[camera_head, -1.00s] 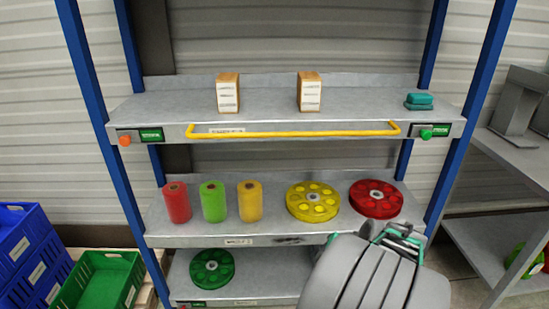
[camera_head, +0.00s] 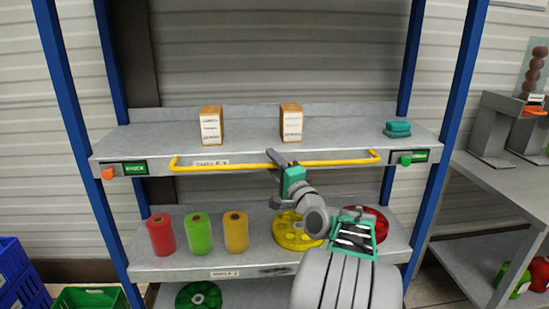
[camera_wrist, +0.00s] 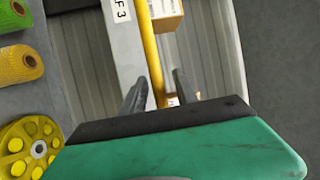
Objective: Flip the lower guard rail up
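A yellow guard rail (camera_head: 340,162) runs along the front edge of the upper of the shelves in view. Its bent ends meet the shelf front at left and right. My gripper (camera_head: 277,160) is at the rail, a little right of its middle. In the wrist view, the two dark fingers of my gripper (camera_wrist: 160,92) are apart, with the yellow rail (camera_wrist: 151,50) passing between them. A gap shows on at least one side of the rail, so the fingers do not look closed on it. Any firm contact cannot be told.
Two cardboard boxes (camera_head: 211,126) (camera_head: 290,122) and a teal block (camera_head: 397,129) stand on the shelf behind the rail. Below are red, green and orange rolls (camera_head: 236,232) and yellow and red discs (camera_head: 290,236). Blue posts (camera_head: 452,130) flank the shelves. A grey table (camera_head: 500,180) stands right.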

